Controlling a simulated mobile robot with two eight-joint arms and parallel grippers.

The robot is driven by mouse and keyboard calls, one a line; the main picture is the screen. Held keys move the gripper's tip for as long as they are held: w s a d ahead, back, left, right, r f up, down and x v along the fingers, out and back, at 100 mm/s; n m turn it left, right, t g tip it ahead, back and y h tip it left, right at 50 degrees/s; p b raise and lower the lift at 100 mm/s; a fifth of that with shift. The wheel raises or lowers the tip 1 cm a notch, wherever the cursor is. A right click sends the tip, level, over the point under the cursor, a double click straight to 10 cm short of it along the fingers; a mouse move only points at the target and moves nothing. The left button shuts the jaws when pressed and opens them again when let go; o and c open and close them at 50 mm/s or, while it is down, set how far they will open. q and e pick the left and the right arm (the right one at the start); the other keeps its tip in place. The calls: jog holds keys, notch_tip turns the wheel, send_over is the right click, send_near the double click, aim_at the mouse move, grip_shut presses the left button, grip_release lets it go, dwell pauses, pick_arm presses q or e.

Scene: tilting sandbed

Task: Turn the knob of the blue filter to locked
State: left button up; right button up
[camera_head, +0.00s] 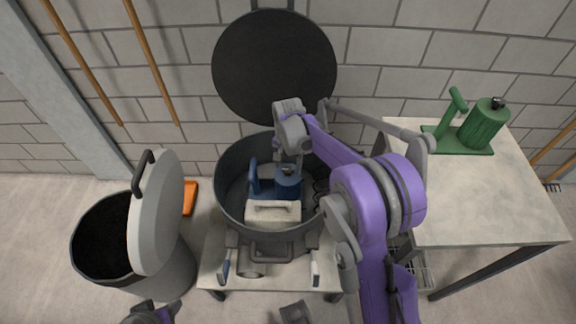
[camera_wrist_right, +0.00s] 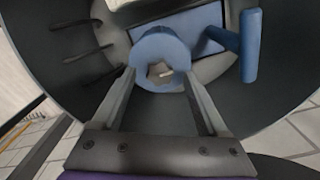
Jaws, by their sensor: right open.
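The blue filter (camera_head: 288,186) stands inside the large grey round vessel (camera_head: 222,190), with a blue upright handle (camera_head: 254,180) to its left. My right gripper (camera_wrist_right: 158,76) is open, pointing down at the filter. Its two fingers straddle the knob, apart from it, near the sides of the round top. In the head view my right wrist largely hides these fingers. I cannot read the knob's lock marking.
An off-white block (camera_head: 272,212) sits at the vessel's front. The vessel's round dark lid (camera_head: 274,65) stands open behind. A grey bin (camera_head: 165,270) with a tilted lid (camera_head: 158,210) is at left. A green filter (camera_head: 484,122) stands on the right table (camera_head: 500,205).

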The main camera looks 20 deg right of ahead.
aim_at(288, 169)
pick_arm(q)
notch_tip(288, 169, up, 2)
jog(key=shift+r+p, duration=0.1)
jog(key=shift+p, duration=0.75)
pick_arm(e)
notch_tip(288, 169, up, 10)
jog(key=s+a+n+t, duration=0.2)
jog(key=s+n, duration=0.1)
jog(key=s, duration=0.7)
jog(key=s+a+f+n+t, duration=0.1)
jog(key=s+a+n, duration=0.25)
jog(key=s, duration=0.55)
jog(key=s+a+n+t, duration=0.2)
jog(key=s+n, duration=0.1)
jog(key=s, duration=0.7)
pick_arm(q)
notch_tip(288, 169, up, 14)
jog(key=w+p, duration=0.2)
jog(key=p, duration=1.1)
jog(key=shift+t, duration=0.4)
pick_arm(e)
notch_tip(288, 169, up, 14)
jog(key=w, duration=0.2)
jog(key=shift+w+r, duration=0.2)
jog(key=shift+r, duration=0.05)
pick_arm(q)
jog(key=shift+s, duration=0.1)
pick_arm(e)
jog(key=shift+s+d, duration=0.1)
jog(key=shift+s, duration=0.05)
